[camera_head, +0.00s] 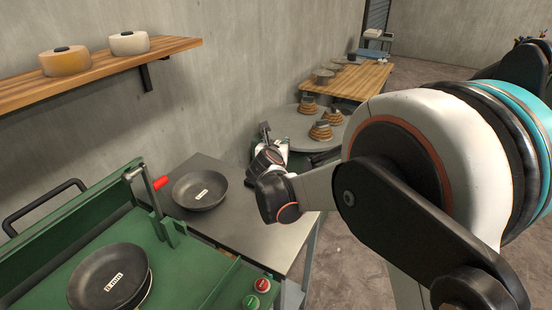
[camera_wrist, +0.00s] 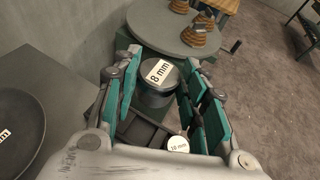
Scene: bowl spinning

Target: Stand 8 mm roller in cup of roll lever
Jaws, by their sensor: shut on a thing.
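The 8 mm roller (camera_wrist: 157,94) is a dark grey cylinder with a white "8 mm" label on its top. In the wrist view it is between the fingers of my gripper (camera_wrist: 163,62), which is shut on it. In the head view my gripper (camera_head: 268,154) is beyond the steel table's far edge, small and partly hidden by my arm; the roller cannot be made out there.
A dark pan (camera_head: 199,190) lies on the steel table (camera_head: 250,225); another pan (camera_head: 110,277) is on the machine. A round grey table (camera_head: 290,122) holds several brown stacked pieces.

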